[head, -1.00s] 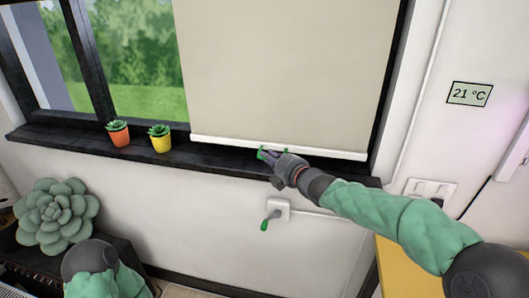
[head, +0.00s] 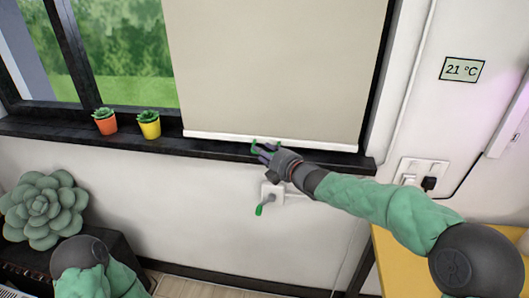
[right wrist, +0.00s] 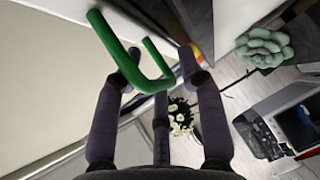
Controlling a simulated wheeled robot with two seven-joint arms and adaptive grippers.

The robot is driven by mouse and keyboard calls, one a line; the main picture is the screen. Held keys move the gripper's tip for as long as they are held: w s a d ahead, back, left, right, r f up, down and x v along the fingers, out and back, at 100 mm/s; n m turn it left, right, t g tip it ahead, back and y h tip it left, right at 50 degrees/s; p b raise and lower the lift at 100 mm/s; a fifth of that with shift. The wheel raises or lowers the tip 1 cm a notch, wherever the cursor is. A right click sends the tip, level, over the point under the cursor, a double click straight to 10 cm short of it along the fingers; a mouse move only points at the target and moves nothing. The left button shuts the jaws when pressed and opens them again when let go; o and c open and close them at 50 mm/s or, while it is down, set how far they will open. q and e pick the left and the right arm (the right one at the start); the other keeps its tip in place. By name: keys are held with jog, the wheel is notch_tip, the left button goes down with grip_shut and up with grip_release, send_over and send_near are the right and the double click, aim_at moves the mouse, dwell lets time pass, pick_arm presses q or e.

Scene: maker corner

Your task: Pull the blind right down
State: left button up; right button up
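The beige blind (head: 275,65) hangs over the right part of the window. Its white bottom bar (head: 320,145) is close above the dark sill. A green U-shaped pull handle (head: 254,145) is at the bar; it also shows large in the right wrist view (right wrist: 152,86). My right gripper (head: 263,152) is at this handle, its fingers around it, and appears shut on it; the fingers (right wrist: 160,75) show around the handle in the right wrist view, with the exact contact partly hidden. My left gripper is out of view; only part of my left arm shows.
An orange pot (head: 105,122) and a yellow pot (head: 149,125) with succulents stand on the sill (head: 60,130), left of the blind. A white wall plate (head: 272,194) with a green-tipped lever is below my right gripper. A yellow surface (head: 405,265) is at lower right.

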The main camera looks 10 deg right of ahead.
jog(key=shift+s+a+f, duration=0.1)
jog(key=shift+a+f, duration=0.05)
jog(key=shift+a, duration=0.05)
dwell(0.3)
jog(key=shift+s+d, duration=0.1)
jog(key=v, duration=1.2)
jog(key=s+a+f+m+g+h+p, duration=0.15)
jog(key=f+m, duration=0.25)
jog(key=f, duration=0.6)
jog(key=s+f+m+g, duration=0.1)
jog(key=f+m+g, duration=0.3)
jog(key=f, duration=0.7)
jog(key=s+a+f+m+g+h, duration=0.15)
jog(key=f+m, duration=0.35)
jog(key=f, duration=0.5)
jog(key=s+a+f+m+g, duration=0.1)
jog(key=s+f+m+g, duration=0.2)
jog(key=s+f, duration=0.6)
jog(key=s+a+f+m+g+p, duration=0.1)
jog(key=s+f+m+g, duration=0.3)
jog(key=s+f+m, duration=0.4)
jog(key=s+a+f, duration=0.1)
jog(key=s+f, duration=0.1)
jog(key=s, duration=0.5)
jog(key=shift+s+h, duration=0.2)
jog(key=shift+h, duration=0.1)
